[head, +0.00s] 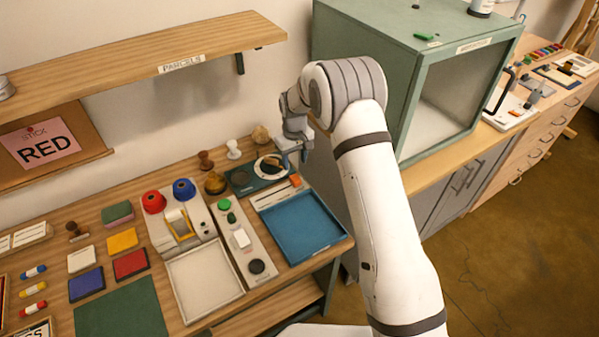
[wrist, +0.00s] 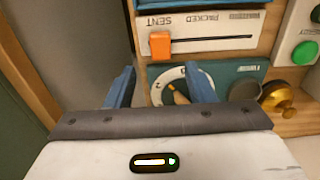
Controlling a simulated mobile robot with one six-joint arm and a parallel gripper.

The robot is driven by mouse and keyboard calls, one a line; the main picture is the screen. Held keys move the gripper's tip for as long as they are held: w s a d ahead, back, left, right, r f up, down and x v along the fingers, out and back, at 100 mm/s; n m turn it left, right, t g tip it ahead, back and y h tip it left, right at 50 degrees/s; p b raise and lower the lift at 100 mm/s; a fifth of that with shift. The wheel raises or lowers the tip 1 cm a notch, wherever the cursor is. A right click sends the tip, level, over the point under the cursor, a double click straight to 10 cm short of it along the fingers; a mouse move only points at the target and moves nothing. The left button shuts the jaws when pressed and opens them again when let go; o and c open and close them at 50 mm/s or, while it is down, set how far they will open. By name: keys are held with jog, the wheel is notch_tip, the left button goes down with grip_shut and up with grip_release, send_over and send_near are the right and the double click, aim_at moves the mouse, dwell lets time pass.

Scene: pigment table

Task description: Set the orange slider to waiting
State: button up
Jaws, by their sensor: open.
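The orange slider (wrist: 160,45) is a small block on a dark slot in a white label strip (wrist: 225,30). In the wrist view the strip's words are upside down. The slider stands at the left end, by SENT; PACKED is in the middle and a blurred word is at the right end. In the head view the slider (head: 295,181) is at the strip's right end, behind the blue tray. My gripper (wrist: 160,87) is open and empty, its blue fingers apart on the near side of the slider, not around it. It also shows in the head view (head: 296,158).
A teal dial panel (wrist: 235,75) lies beside the strip, under my fingers. A brass knob (wrist: 280,98) and a green button (wrist: 305,52) are to the right. The blue tray (head: 303,228) is in front of the strip. A green cabinet (head: 408,100) stands close right of my arm.

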aim_at(296, 177)
notch_tip(296, 177, down, 7)
jog(key=shift+f+p, duration=0.1)
jog(key=shift+p, duration=0.85)
grip_shut()
